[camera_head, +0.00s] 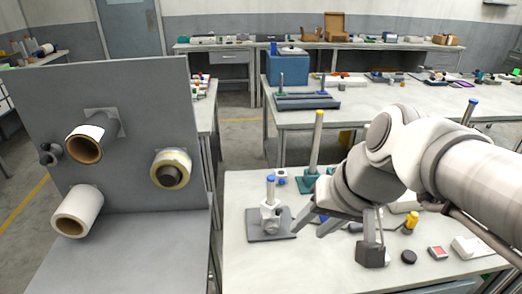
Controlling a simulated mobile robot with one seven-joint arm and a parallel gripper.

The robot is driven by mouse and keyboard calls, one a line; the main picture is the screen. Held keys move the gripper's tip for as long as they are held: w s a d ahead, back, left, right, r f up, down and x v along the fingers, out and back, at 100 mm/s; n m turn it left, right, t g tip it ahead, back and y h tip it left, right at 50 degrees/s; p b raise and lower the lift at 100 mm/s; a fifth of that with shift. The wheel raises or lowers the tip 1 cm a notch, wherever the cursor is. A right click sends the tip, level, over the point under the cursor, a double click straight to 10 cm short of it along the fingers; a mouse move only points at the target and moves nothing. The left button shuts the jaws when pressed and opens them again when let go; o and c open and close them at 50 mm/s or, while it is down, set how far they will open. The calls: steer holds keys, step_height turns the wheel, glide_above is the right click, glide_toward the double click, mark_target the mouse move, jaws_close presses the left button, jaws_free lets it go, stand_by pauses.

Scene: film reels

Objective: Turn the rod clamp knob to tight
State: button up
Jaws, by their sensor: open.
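The rod clamp (270,215) is a pale grey block on an upright rod (270,188) with a blue cap. The rod stands on a flat grey base plate (258,236) at the left of the near table. The clamp's knob is too small to pick out clearly, and I cannot tell how far it is turned. My gripper (313,223) is open, just right of the clamp, with its dark fingers pointing left towards it. It looks empty and apart from the clamp, but the depth between them is hard to judge.
A yellow-topped item (410,222), a black puck (408,257) and a red-faced block (437,252) lie to the right. A grey panel (110,150) with several rolls stands left.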

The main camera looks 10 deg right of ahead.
mark_target(281, 212)
steer(key=w+d+f+m+y+b, duration=0.1)
steer(key=w+f+m+y+b, duration=0.35)
steer(key=f, duration=0.35)
steer(key=w+d+f+m+y+b, duration=0.25)
steer(key=f+m+b, duration=0.2)
steer(key=f, duration=0.35)
steer(key=w+d+f+m+t+y+b, duration=0.1)
steer(key=d+f+m+t+b, duration=0.1)
steer(key=d+m, duration=0.1)
steer(key=w+d+f+m+t+y+b, duration=0.1)
steer(key=w+d+f+m+t+b, duration=0.1)
steer(key=d+f+t, duration=0.1)
steer(key=w+d+f+m+t+y+b, duration=0.1)
steer(key=d+f+m+t+b, duration=0.1)
steer(key=d+f+m+t, duration=0.1)
steer(key=shift+w+d+m, duration=0.3)
steer(key=shift+w+d, duration=0.05)
steer(key=shift+w, duration=0.05)
steer(key=shift+d+m, duration=0.15)
steer(key=shift+m, duration=0.15)
steer(key=shift+t, duration=0.3)
steer(key=b+x, duration=0.3)
steer(key=x, duration=1.4)
steer(key=shift+r, duration=0.1)
jaws_close()
